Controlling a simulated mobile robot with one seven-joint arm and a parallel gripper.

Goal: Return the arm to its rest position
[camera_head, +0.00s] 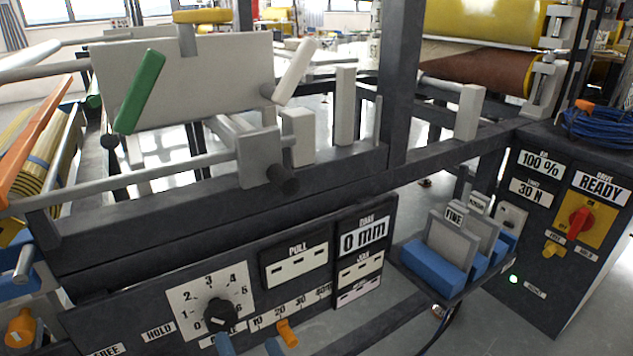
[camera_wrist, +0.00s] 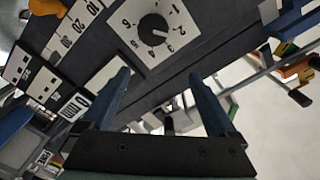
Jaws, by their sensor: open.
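My gripper (camera_wrist: 158,73) is open and empty in the wrist view, its two blue fingers apart below the numbered dial (camera_wrist: 153,28). In the head view only the blue fingertips of my gripper (camera_head: 248,343) show at the bottom edge, just below the dial (camera_head: 220,314) on the dark front panel (camera_head: 120,318). The fingertips look close to the panel, but I cannot tell whether they touch it. The rest of my arm is out of the head view.
Blue-based labelled blocks (camera_head: 436,266) stand on a shelf to the right. A control cabinet (camera_head: 545,270) shows "READY". Floor shows between shelf and cabinet.

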